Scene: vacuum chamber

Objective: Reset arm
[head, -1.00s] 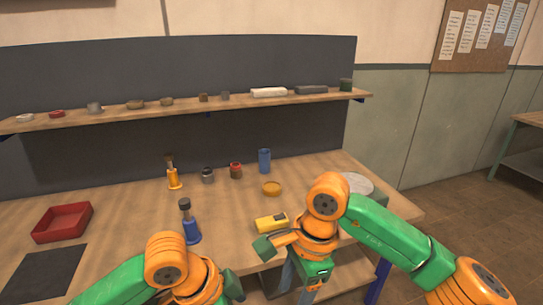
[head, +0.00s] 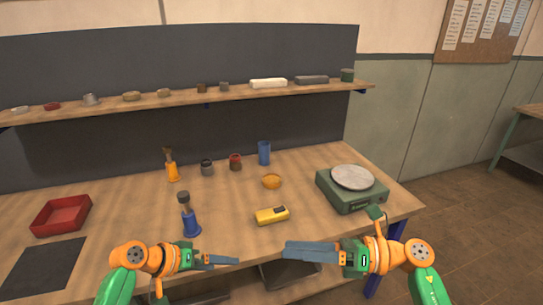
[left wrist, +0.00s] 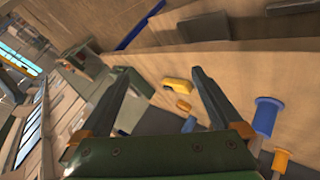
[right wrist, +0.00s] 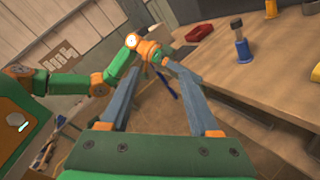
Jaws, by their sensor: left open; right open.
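My left gripper (head: 222,261) is at the lower left of the head view, in front of the bench's front edge, pointing right. Its two fingers stand apart and empty in the left wrist view (left wrist: 160,95). My right gripper (head: 300,250) is at the lower right of the head view, pointing left toward the left one. In the right wrist view (right wrist: 155,95) its fingers are apart with nothing between them. The two grippers are apart from each other and hold nothing.
On the bench (head: 120,205) stand a yellow device (head: 272,215), a blue-based tool (head: 191,222), a red tray (head: 60,215), a dark mat (head: 40,266), an orange-based tool (head: 172,171), a blue cup (head: 264,153) and a green scale (head: 350,197). A shelf (head: 180,107) with small items runs behind.

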